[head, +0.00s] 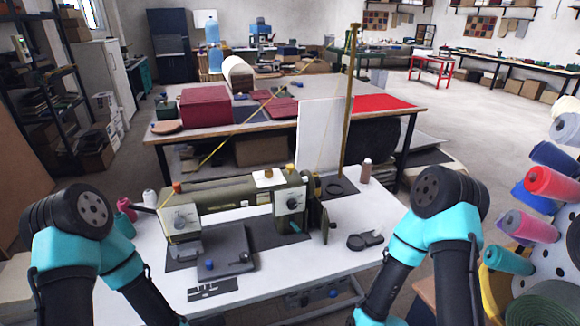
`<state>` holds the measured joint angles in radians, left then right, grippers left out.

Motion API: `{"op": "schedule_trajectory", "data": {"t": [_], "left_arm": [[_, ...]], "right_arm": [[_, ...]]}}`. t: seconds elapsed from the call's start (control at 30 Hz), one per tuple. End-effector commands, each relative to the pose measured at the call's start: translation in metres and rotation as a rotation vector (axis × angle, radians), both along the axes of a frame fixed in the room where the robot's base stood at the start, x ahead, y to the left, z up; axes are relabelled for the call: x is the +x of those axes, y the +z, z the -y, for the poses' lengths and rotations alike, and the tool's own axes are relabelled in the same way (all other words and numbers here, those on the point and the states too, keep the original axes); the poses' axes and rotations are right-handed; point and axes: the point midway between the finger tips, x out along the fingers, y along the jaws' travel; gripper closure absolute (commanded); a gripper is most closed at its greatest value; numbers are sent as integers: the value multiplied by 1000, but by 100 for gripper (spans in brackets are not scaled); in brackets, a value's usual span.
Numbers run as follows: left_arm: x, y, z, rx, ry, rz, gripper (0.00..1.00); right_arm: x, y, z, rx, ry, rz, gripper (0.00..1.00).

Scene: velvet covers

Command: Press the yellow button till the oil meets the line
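A green sewing-machine-like unit (235,195) stands on the white table. On its top sits a small white plate with a yellow spot (268,173), which may be the yellow button. An orange-yellow cap (177,187) sits on its left end and another small yellowish cap (290,168) near its right end. Round white dials show on its front. No oil level or line can be made out at this size. My left and right arms show only links and joints at the sides. Neither gripper's fingers are in view.
The white table (330,250) holds a dark flat plate (225,250), a black clip-like piece (365,240), a brown spool (366,171) and a pink bottle (126,209). A tall brass post (348,100) rises behind the unit. Colored rolls (552,184) stand at right.

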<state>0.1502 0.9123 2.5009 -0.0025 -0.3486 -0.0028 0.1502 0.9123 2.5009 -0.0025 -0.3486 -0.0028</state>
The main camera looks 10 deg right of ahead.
Motion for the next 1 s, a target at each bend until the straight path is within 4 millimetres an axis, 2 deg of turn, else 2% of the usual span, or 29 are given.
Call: {"op": "schedule_trajectory", "data": {"t": [0.23,0.67,1.0], "left_arm": [[0,0,0,0,0,0,41],[0,0,0,0,0,0,41],[0,0,0,0,0,0,41]], "right_arm": [[0,0,0,0,0,0,58],[0,0,0,0,0,0,100],[0,0,0,0,0,0,100]]}}
